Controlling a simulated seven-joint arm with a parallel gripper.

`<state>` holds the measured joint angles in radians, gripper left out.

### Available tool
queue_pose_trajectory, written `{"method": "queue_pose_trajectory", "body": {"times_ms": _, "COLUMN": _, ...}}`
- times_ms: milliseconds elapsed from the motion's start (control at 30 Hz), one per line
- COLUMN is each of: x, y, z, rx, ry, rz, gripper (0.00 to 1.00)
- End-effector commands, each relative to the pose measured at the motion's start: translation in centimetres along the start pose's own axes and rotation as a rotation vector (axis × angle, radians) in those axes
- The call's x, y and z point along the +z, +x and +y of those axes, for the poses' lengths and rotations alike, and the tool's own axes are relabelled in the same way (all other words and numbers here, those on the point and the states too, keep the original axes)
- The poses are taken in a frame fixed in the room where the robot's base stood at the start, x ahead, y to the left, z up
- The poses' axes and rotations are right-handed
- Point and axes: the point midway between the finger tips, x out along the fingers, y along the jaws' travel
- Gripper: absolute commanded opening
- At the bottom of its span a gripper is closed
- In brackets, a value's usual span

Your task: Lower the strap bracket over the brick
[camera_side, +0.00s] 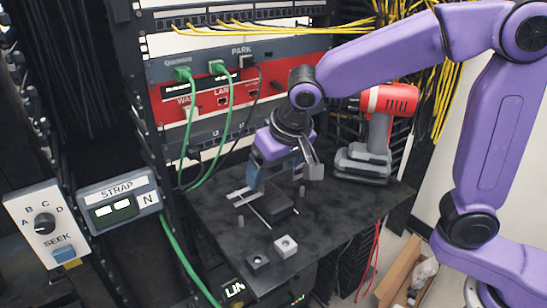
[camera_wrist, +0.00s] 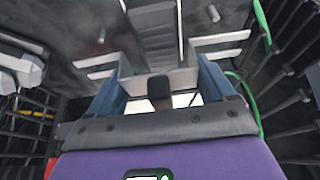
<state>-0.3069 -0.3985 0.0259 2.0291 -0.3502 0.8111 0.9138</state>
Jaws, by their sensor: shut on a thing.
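My gripper (camera_side: 256,182) is over the black shelf, its blue fingers pointing down. In the wrist view the fingers (camera_wrist: 160,82) are shut on a pale grey metal piece, which I take for the strap bracket (camera_wrist: 183,77). Light flat strips show on both sides of it; in the side view light strips (camera_side: 240,193) show at the fingertips. A dark block, apparently the brick (camera_side: 279,207), lies on the shelf just right of the fingers; it shows beyond the bracket in the wrist view (camera_wrist: 154,20). I cannot tell whether bracket and brick touch.
Short grey pegs (camera_side: 240,221) stand on the shelf (camera_side: 330,215) around the block. Two small blocks with holes, one grey (camera_side: 286,246) and one dark (camera_side: 257,262), sit near the front edge. A red drill (camera_side: 375,130) stands behind right. Green cables (camera_side: 222,110) hang at the left.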

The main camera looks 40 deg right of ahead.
Motion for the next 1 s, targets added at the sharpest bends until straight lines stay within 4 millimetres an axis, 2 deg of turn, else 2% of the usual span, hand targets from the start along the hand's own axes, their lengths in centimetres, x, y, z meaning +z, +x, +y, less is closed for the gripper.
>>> {"method": "queue_pose_trajectory", "body": {"times_ms": 200, "x": 0.7, "y": 1.6, "z": 0.0, "rx": 0.000, "ry": 0.000, "rz": 0.000, "gripper": 0.41}}
{"method": "queue_pose_trajectory", "body": {"times_ms": 1000, "x": 0.8, "y": 1.8, "z": 0.0, "rx": 0.000, "ry": 0.000, "rz": 0.001, "gripper": 0.41}}
